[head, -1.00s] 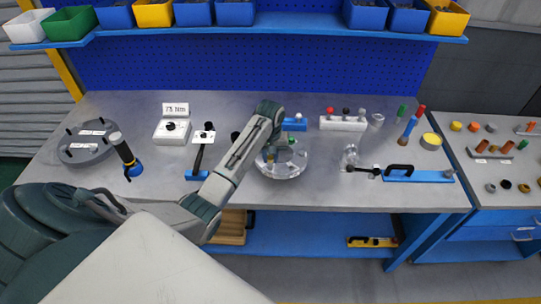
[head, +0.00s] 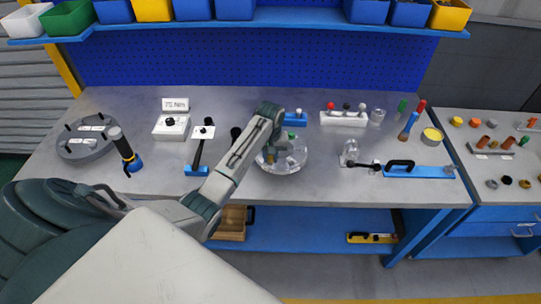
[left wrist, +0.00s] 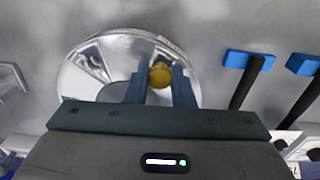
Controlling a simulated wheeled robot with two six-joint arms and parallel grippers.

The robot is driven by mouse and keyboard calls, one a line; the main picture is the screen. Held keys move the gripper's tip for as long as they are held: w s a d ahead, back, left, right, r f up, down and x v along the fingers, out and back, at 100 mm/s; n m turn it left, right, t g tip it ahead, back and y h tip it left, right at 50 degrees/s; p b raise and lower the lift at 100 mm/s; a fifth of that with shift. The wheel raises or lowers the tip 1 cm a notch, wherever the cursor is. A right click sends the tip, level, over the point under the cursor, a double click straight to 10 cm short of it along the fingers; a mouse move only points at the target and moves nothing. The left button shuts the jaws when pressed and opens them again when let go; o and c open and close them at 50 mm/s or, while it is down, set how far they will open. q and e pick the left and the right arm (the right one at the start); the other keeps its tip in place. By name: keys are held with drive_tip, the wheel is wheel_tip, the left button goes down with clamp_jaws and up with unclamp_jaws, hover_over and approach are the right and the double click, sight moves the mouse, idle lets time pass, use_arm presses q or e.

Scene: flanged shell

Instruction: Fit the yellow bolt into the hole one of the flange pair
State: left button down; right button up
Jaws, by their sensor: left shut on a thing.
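The clear flanged shell (head: 293,163) stands on the grey bench, right of the middle of the head view. It fills the upper middle of the left wrist view (left wrist: 82,78) as a shiny round disc. My left gripper (head: 272,153) is over the shell. In the left wrist view, its two blue fingers (left wrist: 160,80) are shut on the yellow bolt (left wrist: 161,75), with its round head showing between them. The bolt's lower end and the hole under it are hidden, so I cannot tell whether it is in a hole. My right gripper is not in view.
A small green piece (head: 291,136) shows at the shell's far side. A clear part with a black clamp (head: 350,152) and a blue holder (head: 418,171) stand right.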

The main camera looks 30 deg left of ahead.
sight(271, 158)
use_arm(q)
drive_tip(key=shift+f, duration=0.1)
drive_tip(key=c, duration=1.2)
unclamp_jaws()
drive_tip(key=shift+o, duration=0.2)
wheel_tip(271, 158, up, 8)
drive_tip(key=b, duration=0.3)
drive_tip(key=shift+r, duration=0.25)
wheel_tip(271, 158, up, 2)
drive_tip(key=shift+s+r+p, duration=0.1)
drive_tip(key=shift+r+p, duration=0.15)
drive_tip(key=shift+p, duration=0.8)
drive_tip(key=shift+f, duration=0.1)
